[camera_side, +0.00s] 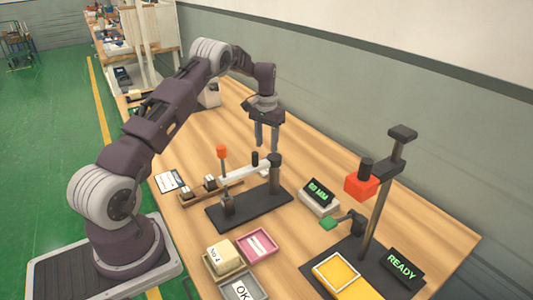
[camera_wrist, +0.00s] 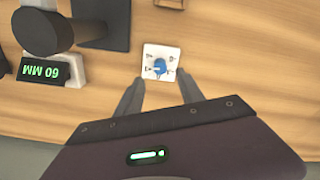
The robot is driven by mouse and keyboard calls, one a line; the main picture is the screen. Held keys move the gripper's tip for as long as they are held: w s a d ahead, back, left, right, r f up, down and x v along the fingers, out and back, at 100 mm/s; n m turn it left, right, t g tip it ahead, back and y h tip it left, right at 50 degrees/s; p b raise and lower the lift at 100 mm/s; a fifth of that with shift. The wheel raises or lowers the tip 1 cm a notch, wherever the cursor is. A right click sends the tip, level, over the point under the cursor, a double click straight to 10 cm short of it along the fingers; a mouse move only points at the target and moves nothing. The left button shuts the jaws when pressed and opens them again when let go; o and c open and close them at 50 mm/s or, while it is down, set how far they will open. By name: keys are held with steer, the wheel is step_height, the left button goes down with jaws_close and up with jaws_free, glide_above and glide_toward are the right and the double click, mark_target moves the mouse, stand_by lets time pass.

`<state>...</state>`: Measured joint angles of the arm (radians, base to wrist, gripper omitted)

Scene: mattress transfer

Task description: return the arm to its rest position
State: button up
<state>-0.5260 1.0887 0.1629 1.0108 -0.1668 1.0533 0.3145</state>
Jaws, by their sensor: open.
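My gripper (camera_side: 267,146) hangs fingers down above the far part of the wooden table (camera_side: 420,215), behind the dark clamp stand (camera_side: 245,207). It also shows in the wrist view (camera_wrist: 160,84), its two fingers spread apart with nothing held between them. A cream block (camera_side: 222,256) with a printed label sits in a tray at the table's front, well away from my gripper.
A pink tray (camera_side: 257,244) and a grey OK tray (camera_side: 242,289) lie near the cream block. An orange-topped lever (camera_side: 222,153) rises left of my gripper.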

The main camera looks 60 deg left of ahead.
steer(key=shift+r, duration=0.55)
steer(key=s+d+r+m+t, duration=0.1)
steer(key=s+d+r, duration=0.3)
steer(key=d+r, duration=0.6)
steer(key=s+d+r+t, duration=0.25)
steer(key=d+r, duration=0.45)
steer(key=r, duration=0.5)
steer(key=s+d+r+m, duration=0.2)
steer(key=s+d+r, duration=0.3)
steer(key=s+d, duration=0.45)
steer(key=s+d+f+t, duration=0.1)
steer(key=s+d+f, duration=0.1)
steer(key=s, duration=0.6)
steer(key=s+d+f+m+t, duration=0.1)
steer(key=s+d+f, duration=0.1)
steer(key=s, duration=0.6)
steer(key=shift+s+d, duration=0.2)
steer(key=shift+s, duration=0.15)
